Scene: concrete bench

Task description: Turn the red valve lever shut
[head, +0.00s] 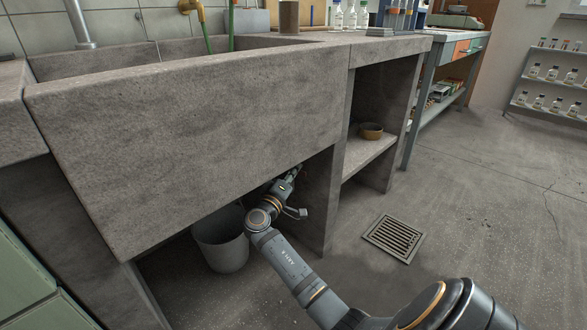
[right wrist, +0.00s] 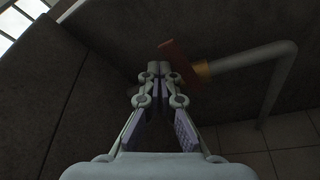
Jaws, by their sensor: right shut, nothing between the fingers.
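The red valve lever (right wrist: 178,60) shows in the right wrist view, dim in the shade under the sink. It slants from upper left to lower right and meets a brass fitting (right wrist: 202,69) on a grey pipe (right wrist: 252,56) that bends downward. My right gripper (right wrist: 158,68) is shut and empty, its fingertips just left of the lever. I cannot tell whether they touch it. In the head view my right gripper (head: 294,171) reaches under the concrete sink, and the lever is hidden there. My left gripper is not in view.
The concrete sink (head: 190,140) overhangs the arm. A grey bucket (head: 222,242) stands beneath it, left of my right arm. A concrete side wall (head: 318,205) stands close on the right. A floor drain (head: 395,238) lies in open floor, and a bowl (head: 371,131) sits on the shelf.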

